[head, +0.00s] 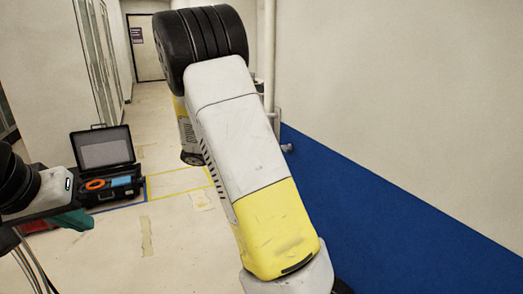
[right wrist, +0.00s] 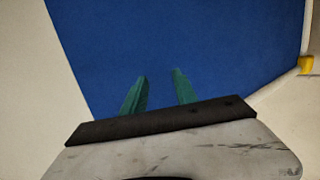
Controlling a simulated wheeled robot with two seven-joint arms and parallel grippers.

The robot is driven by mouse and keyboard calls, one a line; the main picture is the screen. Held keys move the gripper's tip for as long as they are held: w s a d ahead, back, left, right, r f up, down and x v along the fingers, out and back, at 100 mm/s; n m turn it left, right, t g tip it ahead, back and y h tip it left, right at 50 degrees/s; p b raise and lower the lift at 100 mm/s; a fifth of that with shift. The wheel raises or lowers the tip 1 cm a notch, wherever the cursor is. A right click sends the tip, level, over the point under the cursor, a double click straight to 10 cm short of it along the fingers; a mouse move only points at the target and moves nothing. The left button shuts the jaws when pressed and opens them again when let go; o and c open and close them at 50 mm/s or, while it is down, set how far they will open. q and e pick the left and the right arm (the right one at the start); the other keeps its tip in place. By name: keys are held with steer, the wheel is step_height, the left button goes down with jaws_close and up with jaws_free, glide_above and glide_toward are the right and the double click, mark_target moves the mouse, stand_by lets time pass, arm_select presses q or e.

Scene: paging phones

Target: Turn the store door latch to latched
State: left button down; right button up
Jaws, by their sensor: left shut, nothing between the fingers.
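A far door (head: 148,47) with a dark sign stands at the end of the corridor in the head view; no latch can be made out on it. A small grey fitting (head: 287,147) sticks out at the blue wall beside my right arm; I cannot tell whether it is the latch. My left gripper (head: 85,219) is shut and empty at the left, its teal fingers low before the case. My right gripper (right wrist: 160,73) is open in the right wrist view, its green fingers apart with nothing between them, against a blue surface. In the head view it is hidden.
An open black case (head: 112,192) with an orange ring (head: 94,184) and a blue item (head: 121,181) lies on the floor. The blue-and-cream wall (head: 400,225) runs close along the right. A yellow piece (right wrist: 305,65) shows at the right wrist view's edge. Some pale floor is clear.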

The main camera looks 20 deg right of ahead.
mark_target(283, 149)
steer(key=w+a+r+n+t+h, duration=0.1)
steer(key=w+a+r+t+h, duration=0.15)
steer(key=w+r+h, duration=0.35)
steer(key=shift+t+y, duration=0.25)
steer(key=shift+y, duration=0.05)
steer(key=d, duration=0.2)
steer(key=w+d+f, duration=0.1)
steer(key=d, duration=0.2)
steer(key=w+d+f, duration=0.1)
steer(key=d, duration=0.2)
steer(key=shift+d, duration=0.1)
jaws_close()
